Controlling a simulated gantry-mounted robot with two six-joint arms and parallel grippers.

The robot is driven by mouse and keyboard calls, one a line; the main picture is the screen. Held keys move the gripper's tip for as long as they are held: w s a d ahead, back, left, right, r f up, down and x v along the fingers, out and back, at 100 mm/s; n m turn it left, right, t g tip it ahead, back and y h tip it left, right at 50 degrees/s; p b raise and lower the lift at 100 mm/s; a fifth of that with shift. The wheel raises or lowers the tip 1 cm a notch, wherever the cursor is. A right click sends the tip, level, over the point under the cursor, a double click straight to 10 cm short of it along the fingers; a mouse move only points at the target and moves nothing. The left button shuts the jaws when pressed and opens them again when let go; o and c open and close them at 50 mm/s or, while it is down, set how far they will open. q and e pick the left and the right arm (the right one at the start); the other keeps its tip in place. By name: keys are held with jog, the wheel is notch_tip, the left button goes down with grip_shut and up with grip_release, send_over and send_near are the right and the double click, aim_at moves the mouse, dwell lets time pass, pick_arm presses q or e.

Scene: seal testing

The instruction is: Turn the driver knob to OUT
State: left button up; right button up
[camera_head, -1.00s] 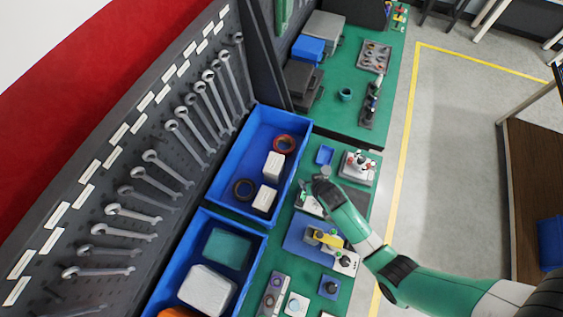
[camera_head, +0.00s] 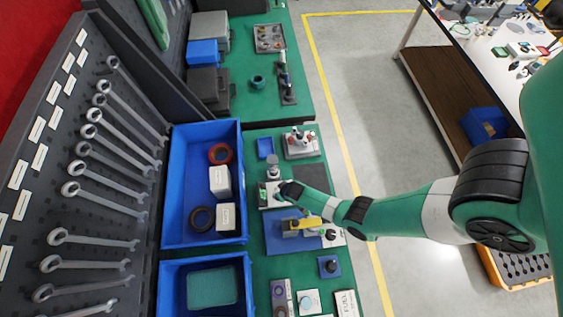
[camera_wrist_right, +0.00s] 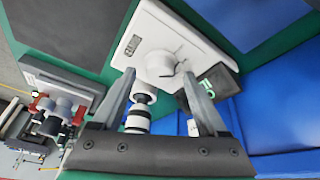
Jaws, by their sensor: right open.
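The white driver unit (camera_head: 268,196) stands on the green bench between the blue bin and the dark grey mat. In the wrist view its white plate (camera_wrist_right: 185,35) carries a small label and a round white hub. A white and black banded cylinder (camera_wrist_right: 138,118), apparently the knob, shows between the fingers. My right gripper (camera_wrist_right: 158,74) is open, one finger on each side of it; contact cannot be told. In the head view my right wrist (camera_head: 290,190) covers part of the unit, and the knob's setting cannot be read. My left gripper is not in view.
A fixture with red knobs (camera_head: 301,143) stands beyond the unit and a small blue tray (camera_head: 265,148) lies beside it. A yellow-topped device (camera_head: 305,224) sits on a blue mat on the near side. Blue bins (camera_head: 176,185) line the left.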

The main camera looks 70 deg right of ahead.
jog(key=shift+w+d+f, duration=0.1)
jog(key=shift+w+f, duration=0.05)
jog(key=shift+f, duration=0.2)
grip_shut()
